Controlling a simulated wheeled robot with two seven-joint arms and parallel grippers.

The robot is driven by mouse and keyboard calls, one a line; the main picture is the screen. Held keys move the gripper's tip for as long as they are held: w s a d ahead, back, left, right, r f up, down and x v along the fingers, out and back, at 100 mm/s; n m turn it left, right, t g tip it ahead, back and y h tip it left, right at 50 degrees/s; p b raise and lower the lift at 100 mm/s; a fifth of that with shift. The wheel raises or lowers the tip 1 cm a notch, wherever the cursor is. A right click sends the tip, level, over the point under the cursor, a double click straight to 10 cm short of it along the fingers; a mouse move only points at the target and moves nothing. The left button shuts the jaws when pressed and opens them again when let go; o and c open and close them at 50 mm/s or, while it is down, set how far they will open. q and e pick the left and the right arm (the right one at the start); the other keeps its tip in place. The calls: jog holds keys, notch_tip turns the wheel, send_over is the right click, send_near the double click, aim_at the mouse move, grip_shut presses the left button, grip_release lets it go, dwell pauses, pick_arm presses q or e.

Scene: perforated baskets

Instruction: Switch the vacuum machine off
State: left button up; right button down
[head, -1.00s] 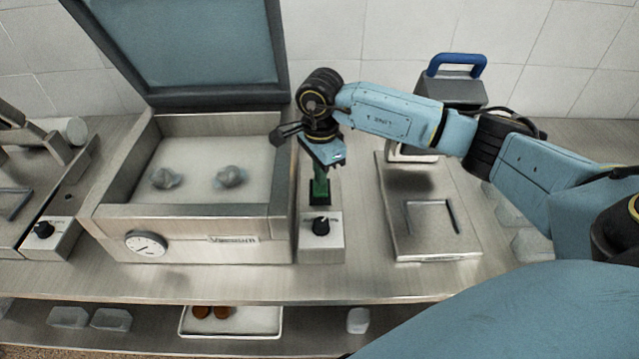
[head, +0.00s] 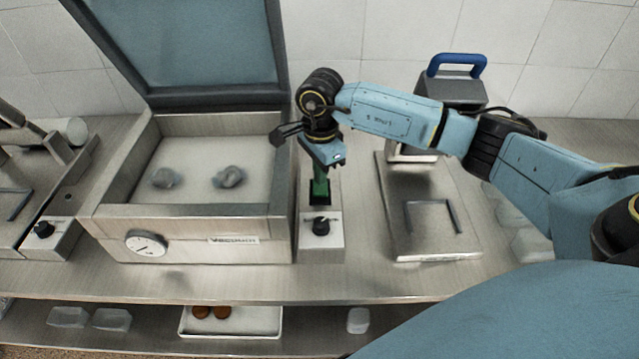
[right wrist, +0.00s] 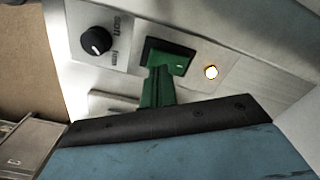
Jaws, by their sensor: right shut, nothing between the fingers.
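The vacuum machine (head: 180,212) stands on the counter at the left, its large lid (head: 195,50) raised. Its narrow control panel (head: 321,247) has a black knob (head: 321,227) and, behind it, a switch with a green rocker in a dark frame (head: 327,201). My right gripper (head: 320,188) is shut and empty, pointing down at the switch. In the right wrist view, the green fingers (right wrist: 158,75) reach the near part of the green rocker (right wrist: 180,62); I cannot tell whether they touch. A small lamp (right wrist: 211,71) beside it glows. My left gripper is not in view.
Two grey lumps (head: 229,177) lie in the open chamber. A metal plate device with a blue handle (head: 456,63) stands at the right. Another machine with a knob (head: 43,230) is at the far left. A white tray (head: 230,332) sits on the lower shelf.

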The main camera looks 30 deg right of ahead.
aim_at(321, 190)
jog(key=shift+f+b, duration=1.25)
jog(key=shift+f, duration=0.25)
dwell(0.5)
jog(key=shift+r, duration=0.15)
jog(key=shift+r+p, duration=0.55)
jog(key=shift+r, duration=0.1)
jog(key=shift+r+p, duration=1.6)
jog(key=shift+r, duration=1.2)
jog(key=shift+f, duration=0.1)
